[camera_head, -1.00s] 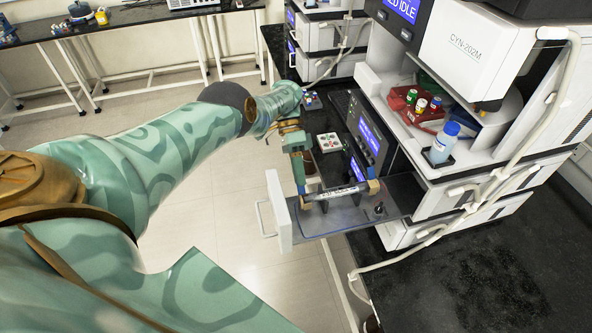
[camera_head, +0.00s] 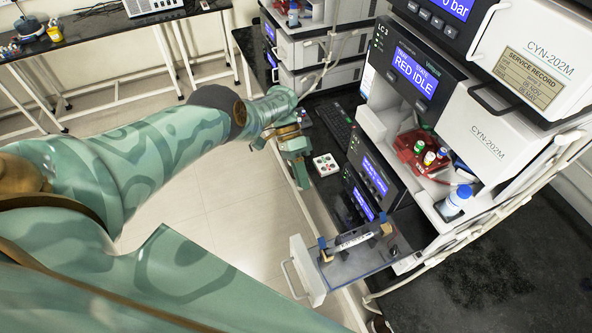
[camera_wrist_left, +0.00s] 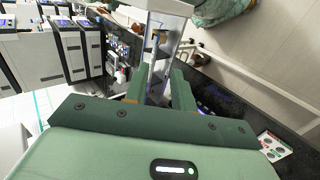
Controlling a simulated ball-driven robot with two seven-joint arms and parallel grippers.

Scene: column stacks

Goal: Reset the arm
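My left gripper (camera_head: 301,178) hangs in the air at the middle of the head view, left of the instrument stack and apart from the open drawer. In the left wrist view its two green fingers (camera_wrist_left: 163,88) stand apart with nothing between them. The drawer (camera_head: 372,262) is pulled out of the lower instrument. A grey column with a pale label (camera_head: 356,238) lies across it between blue and tan end holders. My right gripper is not in view.
The instrument stack (camera_head: 430,75) rises on the right, with a red vial rack (camera_head: 408,150) and a blue-capped bottle (camera_head: 455,202) on it. A white card with coloured buttons (camera_head: 326,164) lies on the black bench near my gripper. Floor is clear at the left.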

